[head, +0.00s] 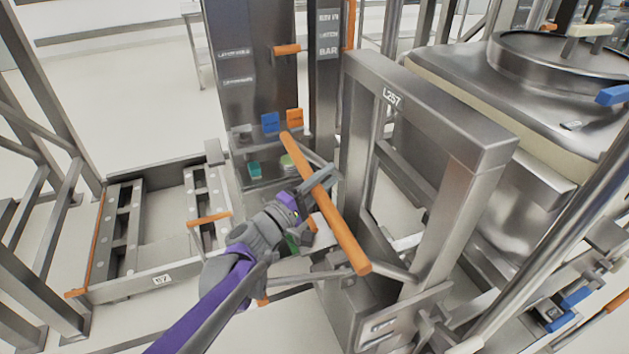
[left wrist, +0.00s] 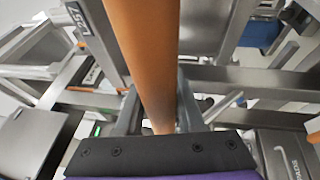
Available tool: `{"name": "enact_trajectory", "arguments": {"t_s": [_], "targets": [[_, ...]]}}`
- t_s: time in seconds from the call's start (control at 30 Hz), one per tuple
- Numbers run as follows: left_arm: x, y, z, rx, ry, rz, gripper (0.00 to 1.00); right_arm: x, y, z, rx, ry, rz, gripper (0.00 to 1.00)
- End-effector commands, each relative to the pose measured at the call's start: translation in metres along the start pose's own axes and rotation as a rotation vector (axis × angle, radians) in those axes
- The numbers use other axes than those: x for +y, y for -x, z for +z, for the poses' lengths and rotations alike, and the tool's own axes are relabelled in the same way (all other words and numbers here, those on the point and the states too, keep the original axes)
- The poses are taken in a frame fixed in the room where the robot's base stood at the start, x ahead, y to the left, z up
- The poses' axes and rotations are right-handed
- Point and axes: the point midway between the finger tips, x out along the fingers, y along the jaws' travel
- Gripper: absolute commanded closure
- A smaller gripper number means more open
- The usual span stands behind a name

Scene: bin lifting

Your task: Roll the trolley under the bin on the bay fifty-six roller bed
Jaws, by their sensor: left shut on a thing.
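My left gripper (head: 318,187) is shut around an orange handle bar (head: 343,232), which slants across the middle of the head view. In the left wrist view the same bar (left wrist: 146,50) runs between the fingers. The bar joins by short steel arms to a steel frame (head: 440,95) marked L257, which seems to be the trolley. A large steel bin (head: 455,75) with a round lid stands behind the frame at right. A low bed (head: 140,262) with a plate that seems to read 57 lies at left, with no bin on it. My right gripper is not in view.
A tall dark steel column (head: 250,85) with a blue tag (head: 271,123) and an orange tag (head: 295,118) stands behind the handle. Steel posts rise at the far left (head: 45,90) and far right. Pale floor (head: 120,90) is open at the back left.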

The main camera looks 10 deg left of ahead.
Motion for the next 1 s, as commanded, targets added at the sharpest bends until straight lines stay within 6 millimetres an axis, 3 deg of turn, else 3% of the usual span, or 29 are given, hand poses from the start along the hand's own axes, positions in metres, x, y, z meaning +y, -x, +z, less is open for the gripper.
{"name": "enact_trajectory", "arguments": {"t_s": [0.13, 0.17, 0.3, 0.67, 1.0], "targets": [[-0.002, 0.005, -0.002, 0.006, -0.003, -0.004, 1.00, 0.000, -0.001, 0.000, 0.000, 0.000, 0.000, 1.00], [-0.003, 0.005, -0.002, 0.007, -0.004, -0.004, 0.58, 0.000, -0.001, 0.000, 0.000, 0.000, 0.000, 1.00], [-0.002, 0.005, -0.002, 0.008, -0.003, -0.004, 0.33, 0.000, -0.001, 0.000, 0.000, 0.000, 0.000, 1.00], [-0.002, 0.010, -0.003, 0.009, -0.004, -0.003, 0.33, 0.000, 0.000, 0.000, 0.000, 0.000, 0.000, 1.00], [-0.001, 0.071, -0.003, 0.012, -0.005, -0.004, 0.33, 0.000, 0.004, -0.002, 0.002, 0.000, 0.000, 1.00]]}}
